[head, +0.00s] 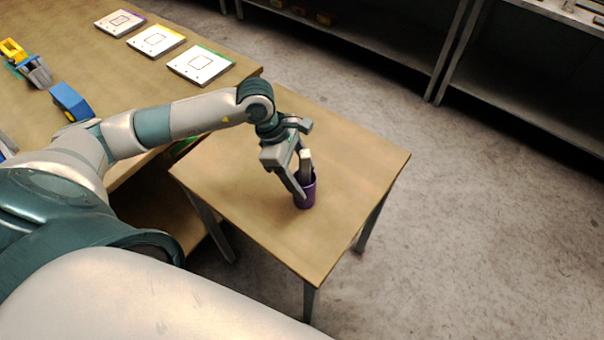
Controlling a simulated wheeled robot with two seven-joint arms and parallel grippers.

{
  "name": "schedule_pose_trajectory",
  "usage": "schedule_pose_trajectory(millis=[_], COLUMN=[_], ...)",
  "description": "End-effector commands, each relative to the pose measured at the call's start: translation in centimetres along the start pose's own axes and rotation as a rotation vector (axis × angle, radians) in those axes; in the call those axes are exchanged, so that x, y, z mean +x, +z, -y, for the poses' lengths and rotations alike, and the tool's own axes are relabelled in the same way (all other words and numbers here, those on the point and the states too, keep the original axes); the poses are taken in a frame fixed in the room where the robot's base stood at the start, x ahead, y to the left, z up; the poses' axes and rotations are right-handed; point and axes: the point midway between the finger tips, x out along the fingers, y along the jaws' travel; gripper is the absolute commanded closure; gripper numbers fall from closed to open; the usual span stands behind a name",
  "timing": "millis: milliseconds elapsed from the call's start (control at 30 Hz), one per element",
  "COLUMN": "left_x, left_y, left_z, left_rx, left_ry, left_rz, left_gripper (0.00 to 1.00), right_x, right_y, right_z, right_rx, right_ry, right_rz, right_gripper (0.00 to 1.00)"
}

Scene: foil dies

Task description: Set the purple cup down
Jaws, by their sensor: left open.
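The purple cup (307,195) stands upright on the small wooden side table (240,185), right of the table's middle. My left gripper (303,184) is over the cup, pointing down, with its fingers apart at the cup's rim. One finger is at the cup's left side and the other is at its upper rim. The fingers hide part of the cup, and I cannot tell whether they touch it. My right gripper is not in view.
A larger wooden table at the left holds three white cards (200,65) with coloured edges, a blue block (70,101) and a yellow and grey object (30,63). Grey shelves (400,40) stand at the back. The side table is otherwise clear.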

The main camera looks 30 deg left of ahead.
Motion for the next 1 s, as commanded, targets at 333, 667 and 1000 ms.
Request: schedule_pose_trajectory(millis=[333,667,1000], left_x=[-1.1,-6.5,-11.4], left_y=[0.0,-0.1,0.0], left_z=[-0.1,-0.1,-0.1], left_rx=[0.0,0.002,0.0], left_ry=[0.002,0.005,0.002], left_rz=[0.0,-0.001,0.0], left_gripper=[0.38,0.38,0.38], right_x=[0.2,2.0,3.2], right_y=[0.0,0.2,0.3], right_z=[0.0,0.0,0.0], right_rx=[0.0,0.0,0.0], right_ry=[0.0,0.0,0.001], right_rz=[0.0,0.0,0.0], right_gripper=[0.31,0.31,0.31])
